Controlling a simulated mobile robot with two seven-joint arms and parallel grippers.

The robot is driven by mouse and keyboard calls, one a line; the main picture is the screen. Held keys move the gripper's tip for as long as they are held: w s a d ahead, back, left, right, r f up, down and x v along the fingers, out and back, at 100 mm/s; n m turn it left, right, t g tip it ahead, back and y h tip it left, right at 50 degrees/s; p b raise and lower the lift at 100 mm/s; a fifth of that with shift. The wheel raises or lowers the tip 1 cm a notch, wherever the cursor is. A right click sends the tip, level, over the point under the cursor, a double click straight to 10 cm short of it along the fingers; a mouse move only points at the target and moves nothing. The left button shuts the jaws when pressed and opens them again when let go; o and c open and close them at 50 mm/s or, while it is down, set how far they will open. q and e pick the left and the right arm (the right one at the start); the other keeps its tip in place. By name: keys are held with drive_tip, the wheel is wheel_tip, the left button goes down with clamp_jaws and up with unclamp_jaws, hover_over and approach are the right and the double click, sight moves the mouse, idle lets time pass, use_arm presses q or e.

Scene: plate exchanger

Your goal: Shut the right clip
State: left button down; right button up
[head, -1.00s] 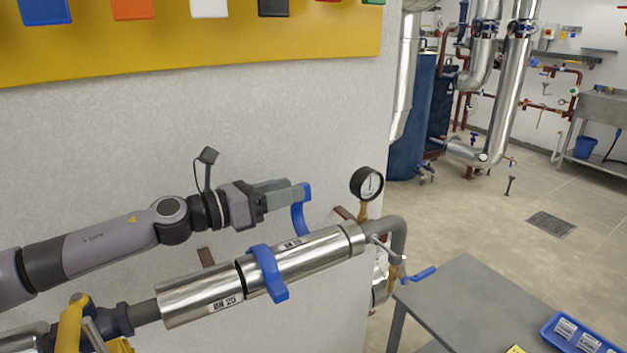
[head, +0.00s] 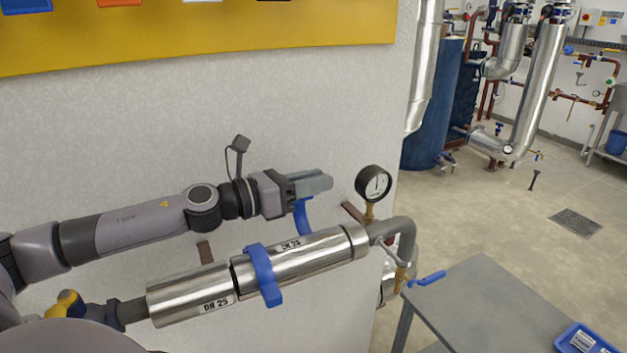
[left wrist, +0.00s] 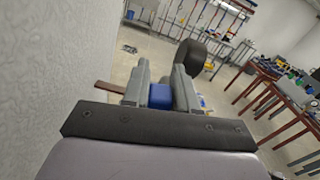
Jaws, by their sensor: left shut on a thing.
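The right clip (head: 304,217) is a blue curved strap standing up behind the silver insulated pipe (head: 310,262). My left gripper (head: 325,182) is shut on its upper end, above the pipe, and its fingers hide that end in the head view. In the left wrist view the blue clip (left wrist: 160,96) shows between the two grey fingers (left wrist: 159,92). A second blue clip (head: 263,272) lies over the pipe to the left, across its front. My right gripper is not in view.
A pressure gauge (head: 374,183) stands just right of my left gripper, on the bent grey pipe (head: 408,240). The wall (head: 120,130) is close behind. A grey table (head: 480,300) with a blue tray (head: 575,342) stands at lower right.

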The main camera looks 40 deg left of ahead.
use_arm(q)
drive_tip(key=shift+d, duration=0.1)
drive_tip(key=d+m, duration=0.1)
drive_tip(key=s+d+m+p, duration=0.1)
drive_tip(key=m, duration=0.1)
drive_tip(key=s+d+m+p, duration=0.1)
drive_tip(key=shift+d+r, duration=0.25)
drive_tip(key=shift+s+d+f+m+p, duration=0.1)
drive_tip(key=shift+s+d+m+p, duration=0.15)
drive_tip(key=shift+d+m+p, duration=0.4)
drive_tip(key=shift+s+d+f+m, duration=0.25)
drive_tip(key=shift+s+d+f, duration=0.1)
drive_tip(key=shift+d+f, duration=0.15)
drive_tip(key=c, duration=1)
unclamp_jaws()
drive_tip(key=shift+w, duration=0.1)
drive_tip(key=shift+o, duration=0.2)
